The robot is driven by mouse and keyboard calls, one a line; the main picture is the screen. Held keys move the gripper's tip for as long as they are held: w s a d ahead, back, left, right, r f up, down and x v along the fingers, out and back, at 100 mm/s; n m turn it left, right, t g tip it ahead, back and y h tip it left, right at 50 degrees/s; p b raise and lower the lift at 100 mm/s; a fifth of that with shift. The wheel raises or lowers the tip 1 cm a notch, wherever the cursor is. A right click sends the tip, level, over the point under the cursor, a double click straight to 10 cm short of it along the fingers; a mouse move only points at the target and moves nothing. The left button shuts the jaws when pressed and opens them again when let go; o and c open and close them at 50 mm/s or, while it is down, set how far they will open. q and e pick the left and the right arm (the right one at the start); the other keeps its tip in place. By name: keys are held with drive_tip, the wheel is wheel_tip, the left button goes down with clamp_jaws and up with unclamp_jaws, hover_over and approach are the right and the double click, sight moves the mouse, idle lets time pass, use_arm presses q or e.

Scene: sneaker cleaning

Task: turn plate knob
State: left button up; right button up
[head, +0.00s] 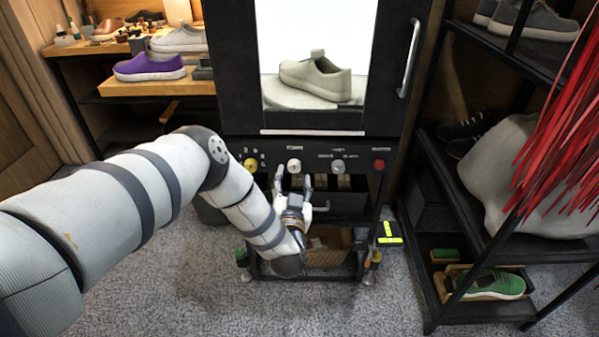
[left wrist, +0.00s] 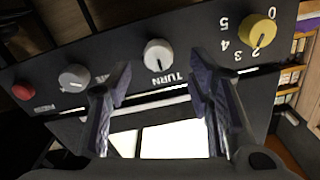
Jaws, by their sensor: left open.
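The cleaning cabinet's black control panel has a row of knobs. The white knob (head: 294,165) is second from the left in the head view; in the left wrist view it (left wrist: 158,55) has the label "TURN" beside it. My left gripper (head: 293,181) is open and empty just in front of and below this knob. In the left wrist view its two fingertips (left wrist: 159,75) stand on either side of the knob's line, apart from it as far as I can tell. A round plate (head: 285,97) inside the lit cabinet bears a pale sneaker (head: 316,78). My right gripper is out of view.
A yellow numbered knob (head: 250,164), a grey knob (head: 337,166) and a red button (head: 379,164) share the panel. The cabinet door has a vertical handle (head: 409,58). A black shoe rack (head: 485,235) stands at the right, a shelf with a purple shoe (head: 150,67) at the left.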

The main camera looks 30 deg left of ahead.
sight(294, 169)
use_arm(q)
drive_tip(key=x, duration=0.4)
drive_tip(key=shift+w+a+b, duration=0.1)
drive_tip(key=shift+w+b, duration=0.1)
drive_tip(key=shift+b, duration=0.1)
clamp_jaws()
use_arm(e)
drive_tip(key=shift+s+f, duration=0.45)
use_arm(q)
drive_tip(key=shift+n, duration=0.3)
drive_tip(key=n, duration=0.3)
drive_tip(key=shift+f+n, duration=0.1)
drive_tip(key=shift+n, duration=2.5)
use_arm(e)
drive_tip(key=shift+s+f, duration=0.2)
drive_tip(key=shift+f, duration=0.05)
use_arm(q)
unclamp_jaws()
